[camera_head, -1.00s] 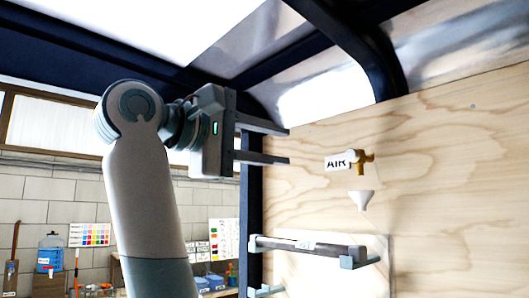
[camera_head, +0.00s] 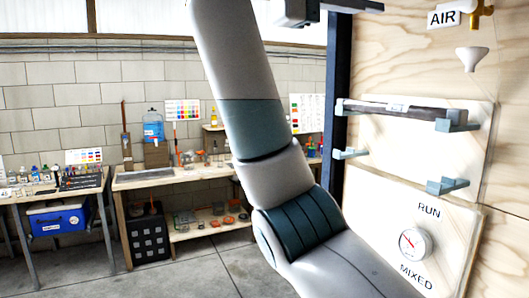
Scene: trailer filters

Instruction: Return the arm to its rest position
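That finger sits as far from the body's lower edge as when both fingers showed apart. A dark bar-like filter (camera_head: 405,110) lies across the upper pair of brackets on the white panel (camera_head: 375,200), apart from the gripper. My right gripper is out of view.
The plywood wall (camera_head: 420,60) holds an AIR sign (camera_head: 443,18), a brass valve (camera_head: 480,15), a white funnel (camera_head: 472,57) and a gauge (camera_head: 414,243) between RUN and MIXED. Empty lower brackets (camera_head: 447,186) stick out. Workbenches (camera_head: 150,178) stand behind, left; floor (camera_head: 190,270) is clear.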

